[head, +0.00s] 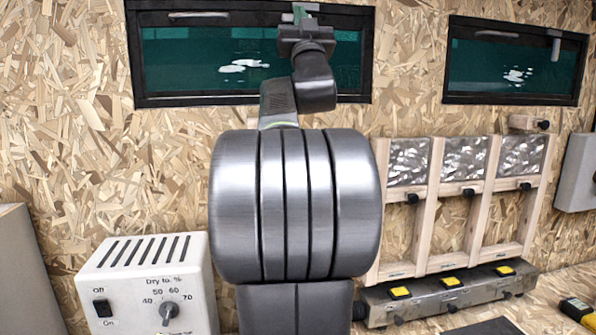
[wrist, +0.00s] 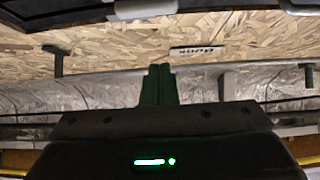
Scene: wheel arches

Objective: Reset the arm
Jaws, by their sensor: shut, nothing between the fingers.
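My arm rises in the middle of the head view, with a large ribbed metal link in front and the wrist above it. My gripper (head: 301,12) is at the top of the arm, pointing up in front of the left window. In the wrist view the two dark fingers of my gripper (wrist: 160,72) stand side by side, pressed together, with nothing held between them. The arm hides part of the left window and of the wall behind it.
A white dryer box (head: 150,275) with a knob stands at left. A wooden frame (head: 425,215) with foil panels and a bench with yellow buttons (head: 452,281) are at right. The right window (head: 515,62) is clear. Silver ducts (wrist: 60,98) cross the wrist view.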

